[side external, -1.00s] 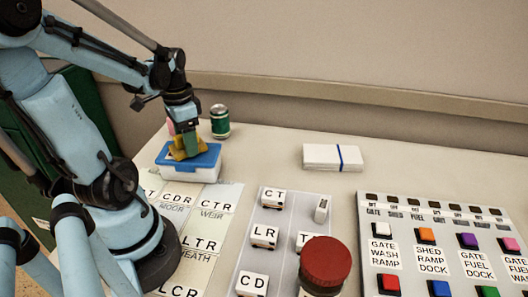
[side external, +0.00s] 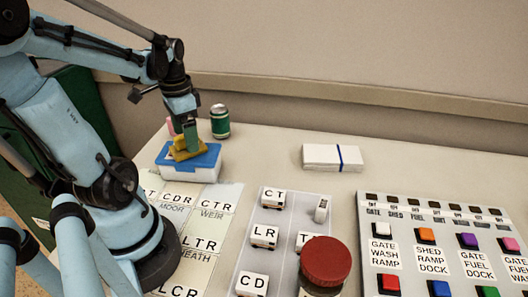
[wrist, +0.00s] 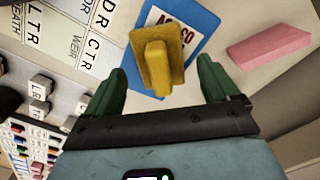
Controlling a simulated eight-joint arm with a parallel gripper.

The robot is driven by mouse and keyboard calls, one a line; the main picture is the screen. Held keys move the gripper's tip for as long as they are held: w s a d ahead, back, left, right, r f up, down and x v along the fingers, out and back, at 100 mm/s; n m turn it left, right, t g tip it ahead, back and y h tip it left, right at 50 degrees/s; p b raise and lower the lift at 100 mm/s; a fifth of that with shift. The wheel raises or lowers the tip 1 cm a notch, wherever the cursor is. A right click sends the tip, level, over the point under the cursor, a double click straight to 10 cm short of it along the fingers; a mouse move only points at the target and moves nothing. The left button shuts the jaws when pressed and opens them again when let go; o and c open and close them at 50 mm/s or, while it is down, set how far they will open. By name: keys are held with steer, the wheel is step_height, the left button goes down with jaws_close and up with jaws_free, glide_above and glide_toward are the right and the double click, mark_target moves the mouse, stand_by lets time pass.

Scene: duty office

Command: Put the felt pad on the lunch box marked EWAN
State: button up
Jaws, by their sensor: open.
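A yellow pad with a raised grip, likely the felt pad (side external: 186,153), lies on the blue lid of a lunch box (side external: 203,173) at the table's back left. In the wrist view the yellow pad (wrist: 163,66) partly covers the white label on the blue lid (wrist: 197,42). The label letters I can see look like "AS" and "CO"; the middle is hidden. I see no EWAN marking. My gripper (side external: 191,138) is just above the pad. In the wrist view its green fingers (wrist: 160,84) are open, one on each side of the grip and apart from it.
A pink block (wrist: 268,48) lies beside the lunch box. A green can (side external: 220,122) stands behind it. A banded white stack (side external: 332,157) lies at the back centre. A red knob (side external: 325,262), lettered blocks and a button panel (side external: 445,215) fill the front.

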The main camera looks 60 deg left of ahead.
step_height(320, 180, up, 10)
steer(key=w+d+f+t, duration=0.3)
steer(key=w+d, duration=0.2)
steer(key=d, duration=0.4)
steer(key=w+d+f+t, duration=0.3)
steer(key=w+d+t, duration=0.1)
steer(key=d, duration=0.5)
steer(key=shift+w+d, duration=0.25)
steer(key=shift+w, duration=0.55)
